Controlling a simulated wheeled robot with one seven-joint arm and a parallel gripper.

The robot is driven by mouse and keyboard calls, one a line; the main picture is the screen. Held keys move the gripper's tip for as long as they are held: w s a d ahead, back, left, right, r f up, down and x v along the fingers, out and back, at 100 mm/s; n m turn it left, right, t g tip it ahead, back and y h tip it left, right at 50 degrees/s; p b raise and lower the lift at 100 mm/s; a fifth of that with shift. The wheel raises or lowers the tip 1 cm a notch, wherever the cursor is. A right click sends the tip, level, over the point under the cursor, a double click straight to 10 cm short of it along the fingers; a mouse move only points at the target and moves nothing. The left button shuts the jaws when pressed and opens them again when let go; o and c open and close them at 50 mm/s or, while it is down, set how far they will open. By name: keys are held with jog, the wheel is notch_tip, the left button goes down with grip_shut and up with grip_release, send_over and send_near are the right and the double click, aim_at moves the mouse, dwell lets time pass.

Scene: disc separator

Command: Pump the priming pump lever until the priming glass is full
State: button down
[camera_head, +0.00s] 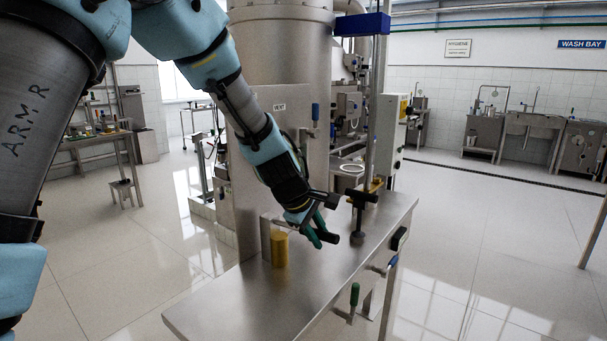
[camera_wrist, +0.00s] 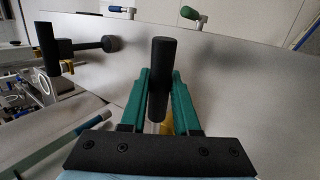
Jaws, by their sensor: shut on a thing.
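My gripper (camera_head: 320,232) has green fingers and hangs low over the steel bench top. In the wrist view, my gripper (camera_wrist: 160,74) has its fingers on both sides of a black cylindrical grip, which looks like the pump lever handle (camera_wrist: 160,52). The handle (camera_head: 329,237) also shows as a short black end at the fingers in the head view. A yellow part shows below the fingers in the wrist view.
The steel bench (camera_head: 255,305) has bare room at its near end. A black knob (camera_head: 357,238) and a post with a blue block (camera_head: 362,24) stand right of my gripper. A green-handled valve (camera_head: 354,294) sticks out from the bench's side. A large steel vessel (camera_head: 283,60) rises behind.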

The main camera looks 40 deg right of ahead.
jog(key=shift+w+f+m+t+y+p, duration=0.1)
jog(key=shift+f+m+t+y+p, duration=0.1)
jog(key=shift+f+t+p, duration=0.7)
jog(key=shift+f+m+t+y+p, duration=0.2)
jog(key=shift+f+t+p, duration=0.3)
jog(key=shift+f+p, duration=0.65)
jog(key=shift+f+b, duration=0.2)
jog(key=shift+b, duration=0.3)
jog(key=shift+d+r+n+g+h+b, duration=0.1)
jog(key=shift+r+n+g+h+b, duration=0.15)
jog(key=shift+r+g+b, duration=0.8)
jog(key=shift+r+n+g+h+b, duration=0.2)
jog(key=shift+r+g+b, duration=0.4)
jog(key=shift+r, duration=0.75)
jog(key=r, duration=0.1)
jog(key=r+g, duration=0.1)
jog(key=w+r+g+b, duration=0.1)
jog(key=shift+r+n+h, duration=0.25)
jog(key=shift+r+n, duration=0.05)
jog(key=shift+n, duration=0.05)
jog(key=shift+w+a+r+g+p, duration=0.15)
jog(key=shift+r+g, duration=0.15)
jog(key=shift+r, duration=0.15)
jog(key=shift+a+r+g+p, duration=0.15)
jog(key=shift+r+g, duration=0.1)
jog(key=shift+r, duration=0.2)
jog(key=shift+d, duration=0.15)
